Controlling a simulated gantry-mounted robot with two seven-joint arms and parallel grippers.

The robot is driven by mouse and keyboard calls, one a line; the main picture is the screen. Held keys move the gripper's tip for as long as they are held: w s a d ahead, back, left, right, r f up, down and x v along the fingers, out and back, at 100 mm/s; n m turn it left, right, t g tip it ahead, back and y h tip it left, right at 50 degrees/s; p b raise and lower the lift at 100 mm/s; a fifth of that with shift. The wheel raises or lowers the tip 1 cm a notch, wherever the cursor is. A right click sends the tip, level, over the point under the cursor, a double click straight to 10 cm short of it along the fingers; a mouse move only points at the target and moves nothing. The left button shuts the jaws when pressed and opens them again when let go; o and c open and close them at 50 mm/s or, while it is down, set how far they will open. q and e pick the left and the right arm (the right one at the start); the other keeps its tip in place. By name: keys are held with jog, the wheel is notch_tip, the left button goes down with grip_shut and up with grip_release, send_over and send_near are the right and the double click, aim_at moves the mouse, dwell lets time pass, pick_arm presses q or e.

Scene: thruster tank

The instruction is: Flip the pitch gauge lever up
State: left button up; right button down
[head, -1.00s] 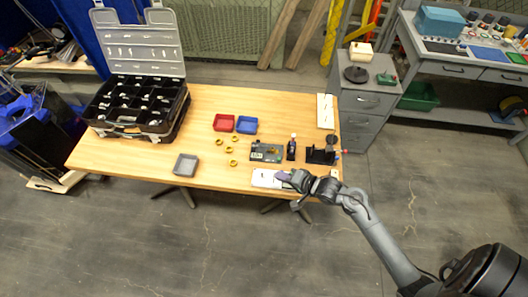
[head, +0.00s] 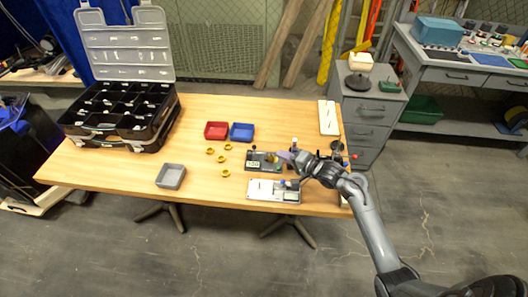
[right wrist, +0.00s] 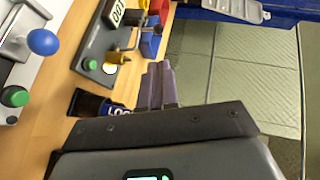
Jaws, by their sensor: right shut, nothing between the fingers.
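My right gripper (head: 284,155) is shut and empty, beside the right end of a dark panel (head: 254,166). Its fingers (right wrist: 160,85) are pressed together in the right wrist view. The dark panel (right wrist: 92,45) there carries a number display (right wrist: 117,12), a green button (right wrist: 90,64) and a small brass fitting (right wrist: 118,57). My left gripper is not in view.
A white panel (head: 265,190) lies in front; it shows a blue knob (right wrist: 42,41) and green button (right wrist: 14,96) at the wrist. Red (head: 216,130) and blue (head: 242,132) bins, several yellow rings and a grey tray (head: 171,176) lie left.

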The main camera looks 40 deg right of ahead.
jog(key=shift+w, duration=0.1)
dwell(0.3)
jog(key=b+x, duration=0.3)
jog(key=x, duration=0.6)
jog(key=shift+w+a+f, duration=0.1)
jog(key=shift+w, duration=0.3)
